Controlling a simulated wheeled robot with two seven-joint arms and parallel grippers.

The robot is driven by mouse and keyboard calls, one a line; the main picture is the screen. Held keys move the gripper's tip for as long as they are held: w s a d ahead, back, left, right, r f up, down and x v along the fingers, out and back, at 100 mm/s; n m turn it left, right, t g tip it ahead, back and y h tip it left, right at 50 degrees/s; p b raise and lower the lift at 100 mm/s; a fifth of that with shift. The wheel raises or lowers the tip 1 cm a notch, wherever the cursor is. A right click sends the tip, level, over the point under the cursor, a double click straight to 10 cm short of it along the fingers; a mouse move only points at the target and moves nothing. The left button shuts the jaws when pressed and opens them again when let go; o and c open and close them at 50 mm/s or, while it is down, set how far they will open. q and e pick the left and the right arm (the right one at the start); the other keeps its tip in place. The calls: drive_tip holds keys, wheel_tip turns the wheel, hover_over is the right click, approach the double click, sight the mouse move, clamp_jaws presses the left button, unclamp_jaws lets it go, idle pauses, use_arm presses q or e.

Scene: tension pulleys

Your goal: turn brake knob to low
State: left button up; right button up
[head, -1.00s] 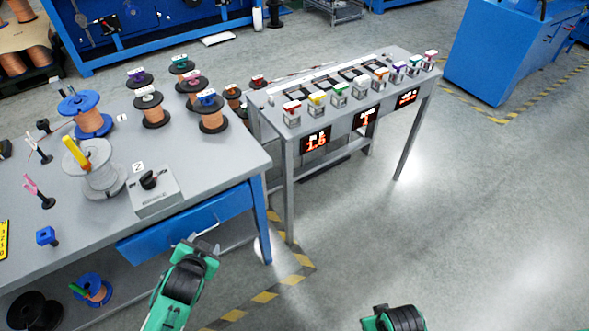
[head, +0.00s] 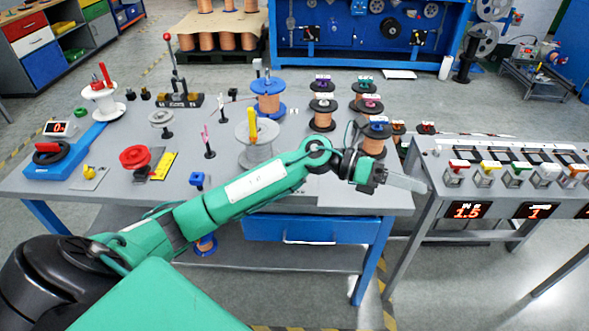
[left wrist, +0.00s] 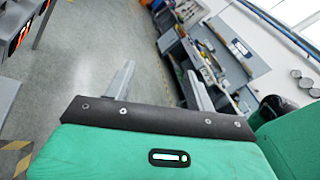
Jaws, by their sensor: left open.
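A grey box with a black knob showed near the table's front right in the earlier head view. It is now hidden behind my left arm, so its setting cannot be read. My left gripper (head: 415,184) is in front of the table's right edge, pointing right towards the button stand. Its two fingers stand apart with nothing between them, as the left wrist view (left wrist: 158,72) shows. My right gripper is not in view.
The grey table (head: 345,199) carries copper spools, a grey spool (head: 257,153), a red wheel (head: 135,157) and a blue device with a display (head: 60,164). A button stand (head: 428,215) with red-lit displays stands at right, across a narrow gap.

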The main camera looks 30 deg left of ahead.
use_arm(q)
drive_tip(key=w+a+f+m+g+y, duration=0.1)
drive_tip(key=a+f+m+y, duration=0.15)
drive_tip(key=a+y, duration=0.3)
drive_tip(key=w+a+f+m+g+y, duration=0.2)
drive_tip(key=a+m+y, duration=0.15)
drive_tip(key=a, duration=0.35)
drive_tip(key=a+r+n+y, duration=0.15)
drive_tip(key=a+y, duration=0.25)
drive_tip(key=a, duration=0.4)
drive_tip(key=a+r+y, duration=0.3)
drive_tip(key=a+y, duration=0.1)
drive_tip(key=a, duration=0.5)
drive_tip(key=f, duration=0.9)
drive_tip(key=f+b, duration=0.1)
drive_tip(key=f, duration=0.3)
drive_tip(key=shift+d+f, duration=0.2)
drive_tip(key=shift+d, duration=0.05)
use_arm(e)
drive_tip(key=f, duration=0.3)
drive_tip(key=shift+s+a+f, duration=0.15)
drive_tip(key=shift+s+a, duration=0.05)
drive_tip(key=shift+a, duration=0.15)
use_arm(q)
drive_tip(key=c, duration=1)
